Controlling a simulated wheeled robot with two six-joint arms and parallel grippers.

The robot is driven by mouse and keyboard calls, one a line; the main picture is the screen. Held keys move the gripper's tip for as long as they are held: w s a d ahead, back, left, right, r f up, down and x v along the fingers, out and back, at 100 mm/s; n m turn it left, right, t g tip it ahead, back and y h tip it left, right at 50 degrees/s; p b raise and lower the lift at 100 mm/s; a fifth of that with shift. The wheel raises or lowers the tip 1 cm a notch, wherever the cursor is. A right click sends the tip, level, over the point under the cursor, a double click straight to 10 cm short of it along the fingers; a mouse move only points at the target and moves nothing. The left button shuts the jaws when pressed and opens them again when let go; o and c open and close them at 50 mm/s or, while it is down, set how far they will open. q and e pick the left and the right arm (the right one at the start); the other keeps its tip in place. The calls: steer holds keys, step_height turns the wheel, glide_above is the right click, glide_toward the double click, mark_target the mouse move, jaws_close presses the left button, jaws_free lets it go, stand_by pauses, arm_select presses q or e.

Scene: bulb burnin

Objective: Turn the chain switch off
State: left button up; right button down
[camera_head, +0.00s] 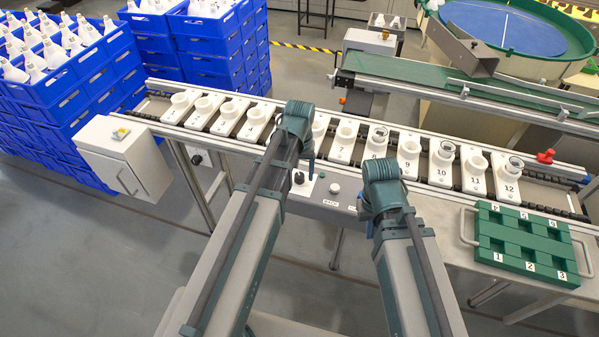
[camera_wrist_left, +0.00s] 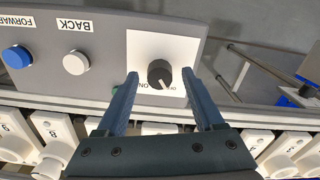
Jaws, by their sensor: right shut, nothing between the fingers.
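The chain switch, a black rotary knob (camera_wrist_left: 159,72), sits on a white plate (camera_wrist_left: 143,48) with ON lettering and a smaller label at its lower edge. The knob's pale mark points toward that lower edge, slightly right; I cannot tell its exact setting. It also shows in the head view (camera_head: 299,178). My left gripper (camera_wrist_left: 160,76) is open, with one finger on each side of the knob and a gap to it. Whether the fingertips reach knob height is unclear. My right gripper (camera_head: 376,208) is shut and empty right of the panel, its fingers mostly hidden.
The grey control panel (camera_wrist_left: 105,17) also has a blue FORWARD button (camera_wrist_left: 16,57) and a white BACK button (camera_wrist_left: 76,63). A conveyor with numbered sockets runs behind it. A green numbered tray (camera_head: 527,243) lies at right. Blue crates (camera_head: 215,45) of bulbs stand at left.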

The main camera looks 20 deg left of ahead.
mark_target(300, 175)
stand_by(0.3)
arm_select(q)
step_height(300, 175, up, 14)
steer(key=p, duration=1.4)
steer(key=shift+f, duration=0.15)
